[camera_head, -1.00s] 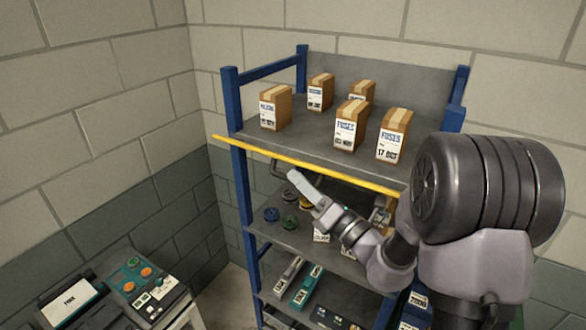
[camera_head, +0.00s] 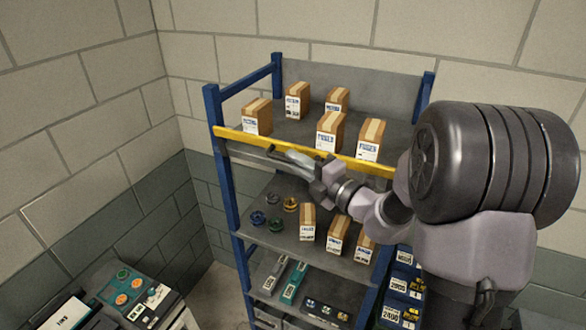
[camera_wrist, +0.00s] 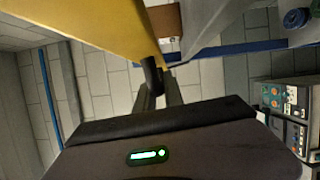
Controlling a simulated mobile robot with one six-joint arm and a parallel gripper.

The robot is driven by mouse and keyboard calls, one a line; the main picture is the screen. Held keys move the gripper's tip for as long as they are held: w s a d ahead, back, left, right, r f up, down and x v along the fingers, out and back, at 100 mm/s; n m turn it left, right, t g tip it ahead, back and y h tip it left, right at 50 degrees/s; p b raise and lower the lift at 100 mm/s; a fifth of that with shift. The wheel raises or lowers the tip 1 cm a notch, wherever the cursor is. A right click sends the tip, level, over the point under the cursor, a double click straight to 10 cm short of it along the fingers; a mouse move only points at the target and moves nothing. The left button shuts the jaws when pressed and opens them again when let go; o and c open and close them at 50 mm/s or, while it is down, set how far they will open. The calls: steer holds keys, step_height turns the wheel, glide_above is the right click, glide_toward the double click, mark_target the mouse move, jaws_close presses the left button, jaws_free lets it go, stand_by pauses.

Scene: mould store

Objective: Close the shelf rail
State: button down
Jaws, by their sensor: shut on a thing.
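The yellow shelf rail (camera_head: 262,145) runs across the front of the top shelf of the blue rack in the head view, close along the shelf edge. Its left end is near the left front post. My gripper (camera_head: 285,157) reaches in from the right, in front of the rail just below its yellow face. In the wrist view, the yellow rail (camera_wrist: 105,22) fills the top left, and my gripper (camera_wrist: 158,88) is shut on a dark bar-like part, seemingly the rail's handle. The fingertips are partly hidden in both views.
Several cartons (camera_head: 330,130) stand on the top shelf behind the rail. The shelf below (camera_head: 285,232) holds small reels and more cartons. A bench with devices (camera_head: 130,295) stands at lower left. Block walls close off the left and back.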

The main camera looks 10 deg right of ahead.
steer(key=shift+w+d+r+m+g, duration=0.3)
steer(key=shift+w+d+m+g, duration=0.15)
steer(key=shift+m, duration=0.35)
steer(key=shift+r, duration=0.1)
steer(key=c, duration=1.5)
jaws_free()
steer(key=shift+w, duration=0.1)
steer(key=shift+o, duration=0.2)
